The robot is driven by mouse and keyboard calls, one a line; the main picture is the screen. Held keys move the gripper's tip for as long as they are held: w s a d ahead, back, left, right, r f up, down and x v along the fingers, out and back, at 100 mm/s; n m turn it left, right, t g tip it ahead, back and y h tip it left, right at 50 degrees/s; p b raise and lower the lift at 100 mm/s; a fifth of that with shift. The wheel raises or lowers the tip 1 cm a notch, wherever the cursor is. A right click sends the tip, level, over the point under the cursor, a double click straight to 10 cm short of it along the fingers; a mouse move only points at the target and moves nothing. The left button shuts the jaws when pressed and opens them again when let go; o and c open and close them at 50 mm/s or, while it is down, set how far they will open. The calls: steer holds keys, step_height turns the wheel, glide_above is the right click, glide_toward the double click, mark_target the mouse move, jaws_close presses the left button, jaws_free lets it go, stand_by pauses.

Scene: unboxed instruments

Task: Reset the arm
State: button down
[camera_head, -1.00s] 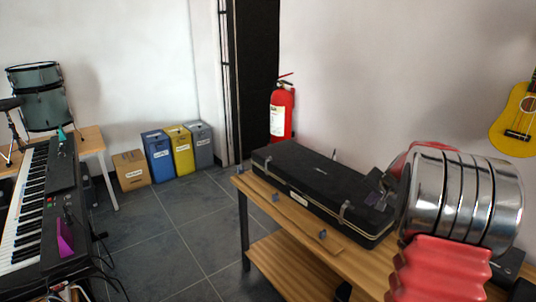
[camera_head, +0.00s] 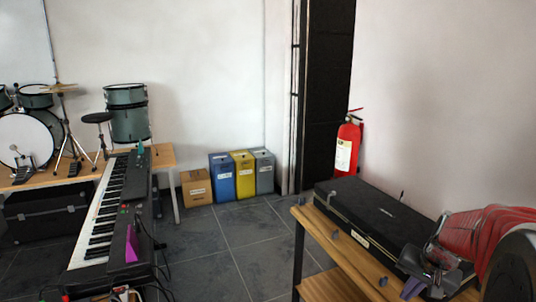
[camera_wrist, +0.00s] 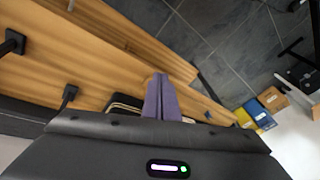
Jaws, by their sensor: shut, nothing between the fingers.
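My gripper (camera_head: 412,287) is at the lower right of the head view, by the near side of the black instrument case (camera_head: 385,215) on the wooden table (camera_head: 335,240). Its purple fingers are together and nothing is held. In the wrist view the shut fingers (camera_wrist: 160,98) show at the middle, with the wooden table (camera_wrist: 90,60) behind them. An edge of the case (camera_wrist: 125,103) shows beside the fingers. My red, ribbed arm and a dark joint fill the right edge of the head view and hide part of the table.
A keyboard (camera_head: 105,215) stands at left, with drums (camera_head: 125,115) behind it. A cardboard box (camera_head: 196,188) and blue, yellow and grey bins line the wall. A red fire extinguisher (camera_head: 348,147) is behind the case. Tiled floor (camera_head: 235,235) between keyboard and table is clear.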

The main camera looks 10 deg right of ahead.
steer(key=s+a+r+n, duration=0.3)
steer(key=s+a, duration=0.2)
steer(key=a, duration=0.4)
steer(key=s+a+r+n+t, duration=0.1)
steer(key=s+a+r+n, duration=0.2)
steer(key=s+a, duration=0.2)
steer(key=s+a+r+n+t, duration=0.1)
steer(key=s+a+r+n, duration=0.2)
steer(key=a, duration=0.9)
steer(key=shift+s+a, duration=0.3)
steer(key=shift+s, duration=0.95)
